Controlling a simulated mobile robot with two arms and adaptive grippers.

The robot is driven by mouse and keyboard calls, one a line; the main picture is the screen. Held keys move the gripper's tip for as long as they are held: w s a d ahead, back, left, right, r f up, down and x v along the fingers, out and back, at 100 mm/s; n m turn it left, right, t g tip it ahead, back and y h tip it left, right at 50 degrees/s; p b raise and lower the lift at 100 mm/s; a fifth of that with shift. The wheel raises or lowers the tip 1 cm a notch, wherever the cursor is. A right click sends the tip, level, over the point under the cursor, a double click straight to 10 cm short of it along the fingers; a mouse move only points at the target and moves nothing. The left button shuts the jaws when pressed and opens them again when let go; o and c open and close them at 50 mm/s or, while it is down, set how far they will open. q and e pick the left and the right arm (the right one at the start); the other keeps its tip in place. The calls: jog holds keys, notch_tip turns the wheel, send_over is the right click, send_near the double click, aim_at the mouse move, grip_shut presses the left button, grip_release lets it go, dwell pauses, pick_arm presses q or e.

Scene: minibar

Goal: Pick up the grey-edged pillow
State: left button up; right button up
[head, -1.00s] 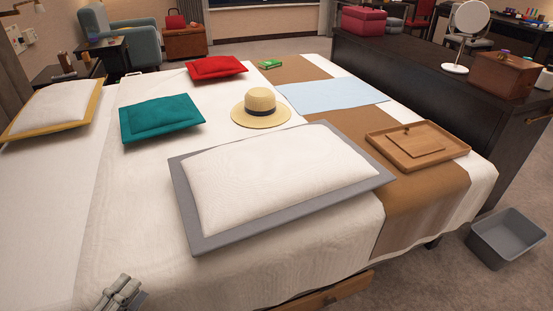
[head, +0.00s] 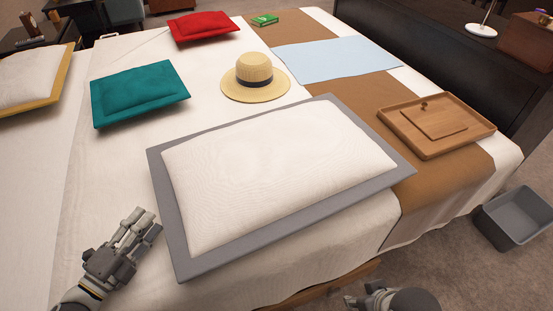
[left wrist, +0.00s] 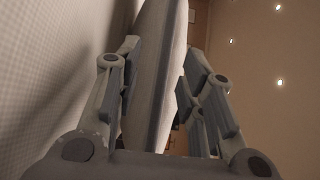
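The grey-edged pillow (head: 280,180) lies flat on the near part of the bed, with a white middle and a wide grey border. My left gripper (head: 146,222) is beside its left edge, low over the sheet. In the left wrist view the pillow (left wrist: 157,75) stands edge-on between the two spread fingers of the left gripper (left wrist: 160,85), one finger on each side. Whether the fingers touch it is unclear. My right gripper (head: 365,299) shows only partly at the bottom edge, near the bed's front side, and its fingers are unclear.
A straw hat (head: 254,78), teal pillow (head: 140,92) and red pillow (head: 204,27) lie behind. A wooden tray (head: 437,124) sits to the right on the brown runner (head: 345,105). A grey bin (head: 515,217) stands on the floor.

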aim_at(159, 202)
pick_arm(q)
jog(key=shift+r+b+x, duration=0.15)
jog(key=shift+x, duration=1.45)
jog(key=shift+r+b+x, duration=0.15)
jog(key=shift+x, duration=1.4)
jog(key=shift+c, duration=0.4)
grip_shut()
jog(key=shift+r, duration=0.1)
